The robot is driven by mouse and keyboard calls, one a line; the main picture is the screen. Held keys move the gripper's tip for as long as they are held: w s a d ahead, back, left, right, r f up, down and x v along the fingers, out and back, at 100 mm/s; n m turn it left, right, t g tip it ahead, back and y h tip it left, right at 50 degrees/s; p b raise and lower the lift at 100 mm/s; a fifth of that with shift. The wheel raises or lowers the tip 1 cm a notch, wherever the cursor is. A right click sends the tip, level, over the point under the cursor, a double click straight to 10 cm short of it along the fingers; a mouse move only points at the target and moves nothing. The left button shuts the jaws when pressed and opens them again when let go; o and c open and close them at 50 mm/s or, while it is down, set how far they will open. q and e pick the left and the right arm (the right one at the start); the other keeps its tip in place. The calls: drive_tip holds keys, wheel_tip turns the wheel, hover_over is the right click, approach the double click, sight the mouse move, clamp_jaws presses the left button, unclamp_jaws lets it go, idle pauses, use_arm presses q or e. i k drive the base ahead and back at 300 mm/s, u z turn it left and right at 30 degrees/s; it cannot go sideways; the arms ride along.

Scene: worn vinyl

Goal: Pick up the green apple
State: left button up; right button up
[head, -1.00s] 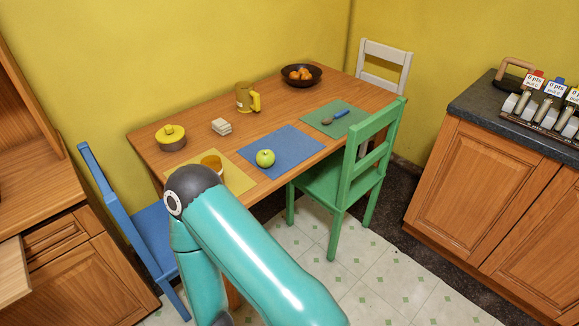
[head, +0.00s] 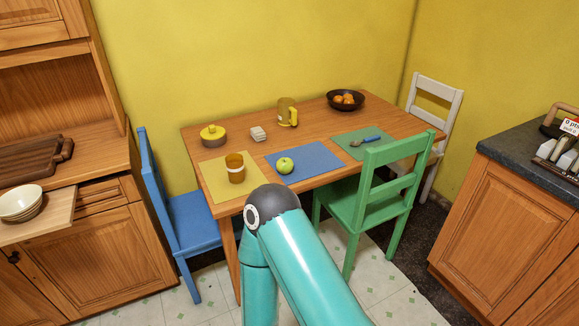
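The green apple (head: 285,165) sits on the blue placemat (head: 312,160) near the front edge of the wooden table. One of my teal arms, with a dark elbow joint, rises at the bottom middle of the head view, in front of the table. The apple is fully visible just beyond that joint. Neither of my grippers shows in this view.
An amber cup (head: 235,168) stands on the yellow placemat (head: 216,184). A yellow-lidded pot (head: 213,136), a mug (head: 286,111) and a fruit bowl (head: 345,100) stand farther back. A blue chair (head: 190,222) is at left, a green chair (head: 375,195) at the front right.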

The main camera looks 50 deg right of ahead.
sight(284, 165)
drive_tip(key=z, duration=0.4)
drive_tip(key=i, duration=1.1)
drive_tip(key=z, duration=0.75)
drive_tip(key=i, duration=0.35)
drive_tip(key=z, duration=0.2)
drive_tip(key=k, duration=0.9)
drive_tip(key=z, duration=0.15)
drive_tip(key=i, duration=0.9)
drive_tip(key=u, duration=0.1)
